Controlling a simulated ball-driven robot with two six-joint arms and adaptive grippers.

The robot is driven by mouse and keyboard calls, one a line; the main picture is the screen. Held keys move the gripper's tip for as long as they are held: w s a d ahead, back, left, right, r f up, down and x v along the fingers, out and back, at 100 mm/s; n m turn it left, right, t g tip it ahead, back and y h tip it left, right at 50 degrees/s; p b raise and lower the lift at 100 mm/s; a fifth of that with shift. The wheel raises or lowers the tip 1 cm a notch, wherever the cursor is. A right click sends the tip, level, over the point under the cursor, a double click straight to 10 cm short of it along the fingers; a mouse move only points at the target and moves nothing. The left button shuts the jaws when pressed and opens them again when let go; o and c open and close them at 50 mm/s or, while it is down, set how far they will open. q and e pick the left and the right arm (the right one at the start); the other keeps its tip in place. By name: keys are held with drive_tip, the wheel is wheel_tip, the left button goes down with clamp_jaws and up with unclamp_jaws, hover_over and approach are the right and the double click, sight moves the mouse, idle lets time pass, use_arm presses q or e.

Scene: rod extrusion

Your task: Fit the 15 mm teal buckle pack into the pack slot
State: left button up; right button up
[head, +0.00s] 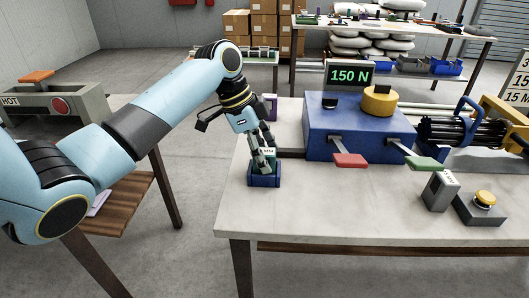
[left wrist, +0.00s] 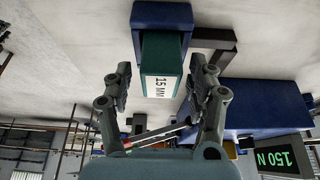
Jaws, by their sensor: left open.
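The teal buckle pack (left wrist: 163,52) carries a white "15 MM" label on its end. It stands in a small blue open holder (head: 264,181) at the table's left front corner. The holder also shows at the top of the left wrist view (left wrist: 160,14). My left gripper (head: 264,163) points down over the pack. Its two fingers (left wrist: 161,72) are open, one on each side of the pack, with visible gaps in the left wrist view. In the head view the fingers partly hide the pack (head: 268,153). How deep the pack sits is hidden. My right gripper is not in view.
A blue machine (head: 340,128) with a "150 N" display (head: 351,75), red and green levers stands to the right. A purple block (head: 270,106) is behind the gripper. A grey box (head: 441,190) and a yellow button (head: 485,198) sit at right. The table front is clear.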

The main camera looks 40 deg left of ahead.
use_arm(q)
drive_tip(key=v, duration=1.2)
drive_tip(key=shift+r+p, duration=0.15)
drive_tip(key=shift+p, duration=0.3)
